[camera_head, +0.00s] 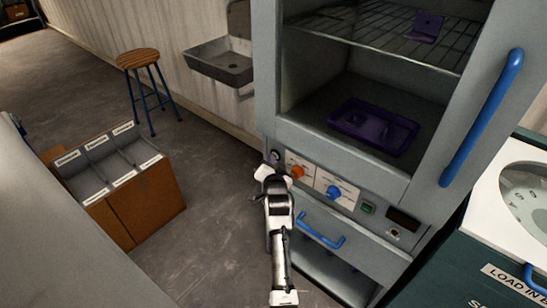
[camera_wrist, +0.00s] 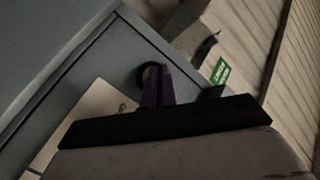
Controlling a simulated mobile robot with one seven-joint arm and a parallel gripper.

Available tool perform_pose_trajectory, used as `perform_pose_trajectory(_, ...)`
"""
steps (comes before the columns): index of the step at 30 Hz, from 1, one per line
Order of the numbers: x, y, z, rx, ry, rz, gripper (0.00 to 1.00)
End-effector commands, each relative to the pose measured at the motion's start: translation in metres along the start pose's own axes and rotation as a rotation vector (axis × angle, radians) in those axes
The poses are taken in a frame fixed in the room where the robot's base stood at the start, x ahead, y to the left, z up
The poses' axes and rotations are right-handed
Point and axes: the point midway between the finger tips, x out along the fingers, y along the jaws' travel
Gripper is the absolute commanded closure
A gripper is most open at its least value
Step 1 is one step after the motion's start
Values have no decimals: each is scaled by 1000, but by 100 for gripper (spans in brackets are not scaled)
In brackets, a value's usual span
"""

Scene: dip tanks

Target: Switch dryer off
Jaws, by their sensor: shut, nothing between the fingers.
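The dryer (camera_head: 420,205) is a tall grey cabinet at the right of the head view, with its inside showing. Its control panel has an orange knob (camera_head: 297,172), a blue knob (camera_head: 333,192), a small green switch (camera_head: 367,208) and a dark display (camera_head: 403,219). A dark purple knob (camera_head: 274,156) sits at the panel's left end; a purple knob with a dark ring (camera_wrist: 155,88) shows close up in the wrist view. My gripper (camera_head: 266,170) is shut and empty, close to the panel's left end. I cannot tell whether it touches the knob.
Purple trays (camera_head: 375,128) lie inside the dryer. A blue door handle (camera_head: 482,118) stands out at right, and a blue drawer handle (camera_head: 320,232) below the panel. A stool (camera_head: 138,58), a sink (camera_head: 222,65) and a divided bin (camera_head: 150,200) stand left, with open floor between.

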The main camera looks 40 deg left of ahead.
Motion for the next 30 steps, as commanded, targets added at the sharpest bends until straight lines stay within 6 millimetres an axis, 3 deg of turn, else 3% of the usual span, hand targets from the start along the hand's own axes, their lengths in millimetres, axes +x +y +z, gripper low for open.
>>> perform_pose_trajectory(25,-7,-5,6,0,-2,1,100)
perform_pose_trajectory(30,-16,-13,12,-1,-3,0,100)
